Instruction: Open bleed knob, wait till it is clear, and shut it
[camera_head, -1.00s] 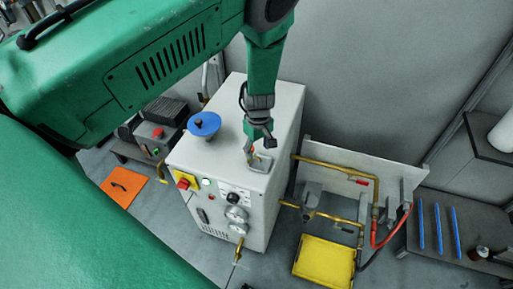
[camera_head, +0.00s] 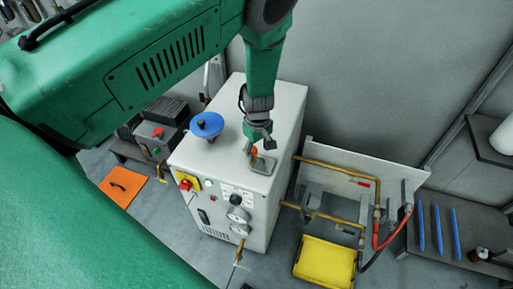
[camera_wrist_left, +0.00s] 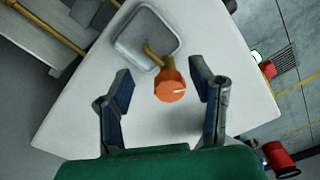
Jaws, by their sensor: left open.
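The bleed knob (camera_wrist_left: 170,86) is orange with a white mark, on a short brass pipe at a square recessed plate (camera_wrist_left: 143,38) on top of the white cabinet (camera_wrist_left: 75,110). In the head view the knob (camera_head: 254,152) shows small, just below my left gripper (camera_head: 258,144). In the left wrist view my left gripper (camera_wrist_left: 162,92) is open, with one finger on each side of the knob and a gap on both sides. My right gripper is not in view.
The cabinet front carries a red-and-yellow switch (camera_head: 186,183) and gauges (camera_head: 237,214). Brass pipes (camera_head: 335,168) run to the right above a yellow tray (camera_head: 325,262). An orange mat (camera_head: 122,188) lies at the left.

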